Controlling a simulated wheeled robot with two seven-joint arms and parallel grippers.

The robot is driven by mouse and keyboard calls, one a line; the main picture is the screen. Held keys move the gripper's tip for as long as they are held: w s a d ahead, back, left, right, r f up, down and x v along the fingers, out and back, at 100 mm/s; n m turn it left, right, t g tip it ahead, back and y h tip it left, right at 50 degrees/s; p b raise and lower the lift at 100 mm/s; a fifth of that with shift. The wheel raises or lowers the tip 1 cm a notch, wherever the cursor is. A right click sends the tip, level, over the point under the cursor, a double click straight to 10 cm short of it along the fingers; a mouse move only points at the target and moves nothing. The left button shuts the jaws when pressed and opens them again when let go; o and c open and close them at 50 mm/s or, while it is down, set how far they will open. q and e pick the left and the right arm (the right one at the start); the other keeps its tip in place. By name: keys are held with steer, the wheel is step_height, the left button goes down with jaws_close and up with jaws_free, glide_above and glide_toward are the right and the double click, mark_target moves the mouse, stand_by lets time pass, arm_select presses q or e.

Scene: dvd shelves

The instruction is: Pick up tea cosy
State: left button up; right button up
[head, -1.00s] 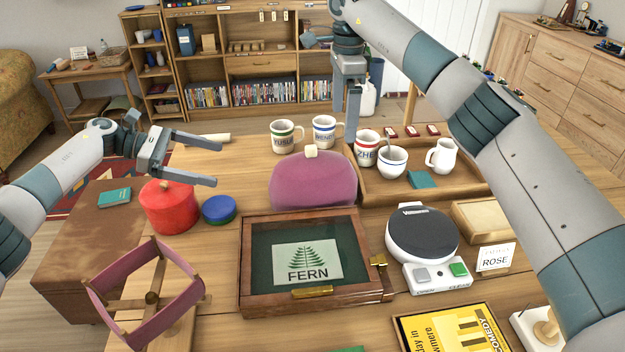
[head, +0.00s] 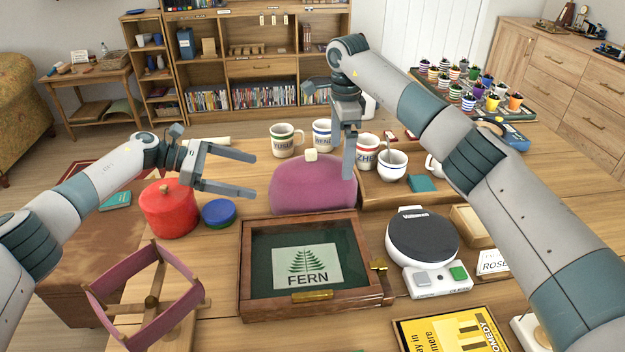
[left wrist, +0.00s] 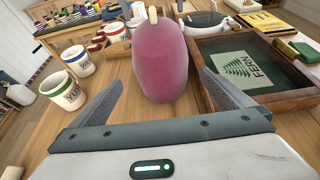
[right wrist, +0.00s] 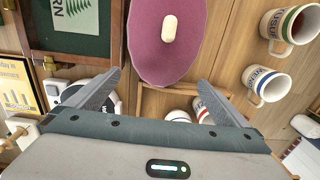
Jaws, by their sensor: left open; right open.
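The tea cosy (head: 312,186) is a purple-pink dome with a cream knob on top, standing on the table behind the framed FERN case. It also shows in the left wrist view (left wrist: 161,62) and the right wrist view (right wrist: 166,40). My left gripper (head: 254,174) is open and empty, left of the cosy and pointing toward it, with a gap between. In the left wrist view the cosy stands ahead between the fingers' directions. My right gripper (head: 350,165) is open and points down at the cosy's right side; in its wrist view the cosy lies beyond the fingertips.
Several mugs, such as the YUSUF mug (head: 286,140), stand behind the cosy. A wooden tray (head: 400,201) with a bowl (head: 392,165) is to the right. The FERN case (head: 247,285) is in front. A red pot (head: 169,209) and blue tin (head: 219,212) stand left.

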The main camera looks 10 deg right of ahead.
mark_target(275, 181)
arm_select(q)
steer(key=x, duration=0.8)
steer(key=shift+d+f, duration=0.1)
arm_select(e)
step_height(275, 181, down, 8)
steer(key=shift+w+f, duration=0.1)
steer(key=shift+w, duration=0.05)
arm_select(q)
steer(key=shift+c, duration=0.6)
arm_select(e)
steer(key=shift+c, duration=0.6)
arm_select(q)
steer(key=c, duration=0.9)
arm_select(e)
steer(key=c, duration=0.8)
